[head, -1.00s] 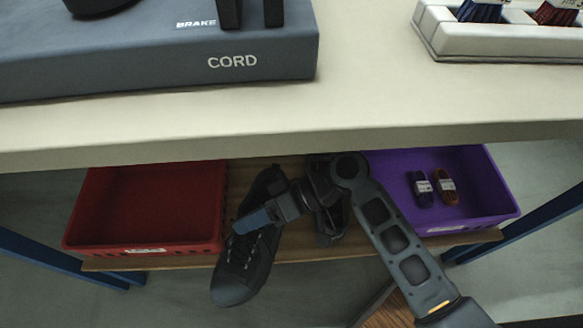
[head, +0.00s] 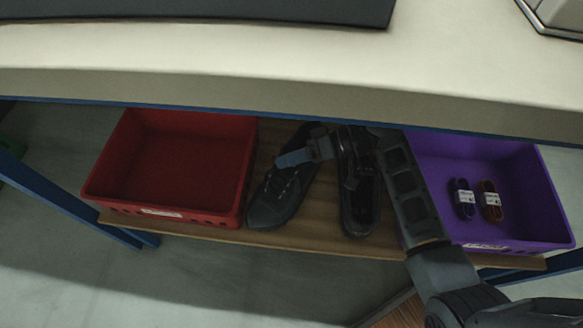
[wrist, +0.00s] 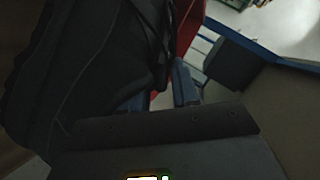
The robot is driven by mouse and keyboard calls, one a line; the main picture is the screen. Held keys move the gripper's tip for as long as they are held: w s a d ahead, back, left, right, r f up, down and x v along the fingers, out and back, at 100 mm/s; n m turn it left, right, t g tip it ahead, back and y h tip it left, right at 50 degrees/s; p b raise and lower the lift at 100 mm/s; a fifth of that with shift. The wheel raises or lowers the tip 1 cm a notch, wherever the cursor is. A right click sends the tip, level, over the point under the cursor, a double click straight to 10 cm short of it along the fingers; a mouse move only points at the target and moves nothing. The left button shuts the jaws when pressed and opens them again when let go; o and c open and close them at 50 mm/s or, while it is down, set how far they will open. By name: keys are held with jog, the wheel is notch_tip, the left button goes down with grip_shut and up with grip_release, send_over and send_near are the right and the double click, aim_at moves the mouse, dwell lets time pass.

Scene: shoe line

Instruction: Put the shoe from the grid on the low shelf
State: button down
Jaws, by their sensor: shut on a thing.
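A dark lace-up shoe (head: 272,207) is over the low wooden shelf (head: 320,238), toe toward the front edge, beside the red bin. My gripper (head: 294,158) is shut on its upper, near the laces. Whether the sole rests on the shelf is not clear. In the wrist view the shoe (wrist: 85,75) fills the left side, and my blue fingers (wrist: 160,95) are at its edge; the grip contact is partly hidden. A second dark shoe (head: 360,212) is on the shelf to the right, partly covered by my arm.
A red, empty bin (head: 180,165) stands on the left of the shelf. A purple bin (head: 520,190) with two lace bundles (head: 477,200) stands on the right. The tabletop (head: 250,60) overhangs the shelf. Little room separates the two shoes.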

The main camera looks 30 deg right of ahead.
notch_tip(320, 180, down, 4)
jog(key=shift+r+b, duration=0.15)
jog(key=shift+b, duration=0.65)
jog(key=c, duration=0.8)
grip_release()
jog(key=p+v, duration=0.3)
jog(key=v, duration=0.9)
